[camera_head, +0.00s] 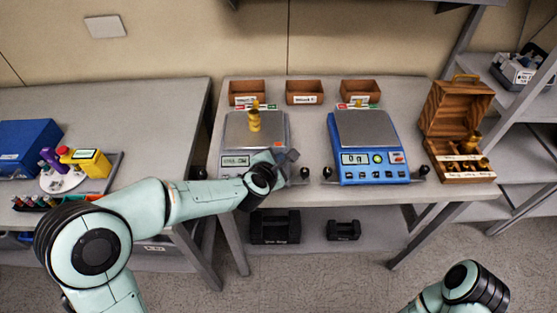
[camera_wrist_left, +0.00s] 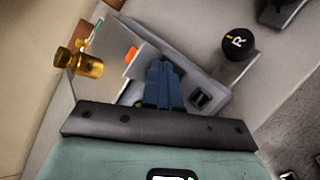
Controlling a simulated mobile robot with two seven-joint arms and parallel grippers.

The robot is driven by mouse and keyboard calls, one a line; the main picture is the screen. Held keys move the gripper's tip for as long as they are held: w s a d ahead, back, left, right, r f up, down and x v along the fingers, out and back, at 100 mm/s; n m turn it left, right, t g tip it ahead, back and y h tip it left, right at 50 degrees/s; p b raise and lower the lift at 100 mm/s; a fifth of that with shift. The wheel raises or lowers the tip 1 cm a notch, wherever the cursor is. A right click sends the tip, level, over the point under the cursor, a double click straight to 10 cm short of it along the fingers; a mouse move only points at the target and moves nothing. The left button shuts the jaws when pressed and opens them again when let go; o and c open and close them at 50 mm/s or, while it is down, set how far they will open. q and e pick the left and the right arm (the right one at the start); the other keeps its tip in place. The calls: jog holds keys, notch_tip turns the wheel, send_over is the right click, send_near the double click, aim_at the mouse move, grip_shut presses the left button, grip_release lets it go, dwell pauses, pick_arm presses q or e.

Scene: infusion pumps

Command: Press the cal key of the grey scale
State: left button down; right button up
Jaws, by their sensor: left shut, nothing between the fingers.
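The grey scale (camera_head: 229,145) stands on the table, left of the blue scale. A brass weight (camera_head: 254,121) stands on its pan, and its lit display (camera_head: 235,160) shows at the front left. My left gripper (camera_head: 290,157) is shut and empty at the scale's right front corner, and the arm hides part of the key panel. The brass weight shows there too (camera_wrist_left: 80,62). I cannot tell whether the fingers touch a key, or read the key labels.
The blue scale (camera_head: 347,176) stands to the right. An open wooden weight box (camera_head: 455,110) is at the table's right end. Brown bins (camera_head: 305,87) line the back. My right arm (camera_head: 470,286) is low at right.

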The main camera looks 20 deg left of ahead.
pick_arm(q)
jog(key=shift+s+r+p, duration=0.15)
jog(key=shift+r+p, duration=0.2)
jog(key=shift+r, duration=0.25)
pick_arm(e)
jog(key=shift+w+r, duration=0.15)
jog(key=shift+r, duration=0.25)
pick_arm(q)
jog(key=r+p, duration=0.1)
jog(key=r, duration=0.1)
jog(key=s+r+p, duration=0.1)
jog(key=r+p, duration=0.1)
jog(key=shift+s+d+r, duration=0.1)
jog(key=shift+d+r, duration=0.1)
jog(key=shift+r, duration=0.2)
pick_arm(e)
jog(key=r, duration=0.2)
jog(key=w+r, duration=0.1)
jog(key=shift+w+r, duration=0.2)
jog(key=shift+r, duration=0.2)
pick_arm(q)
jog(key=shift+s, duration=0.1)
pick_arm(e)
jog(key=shift+s, duration=0.1)
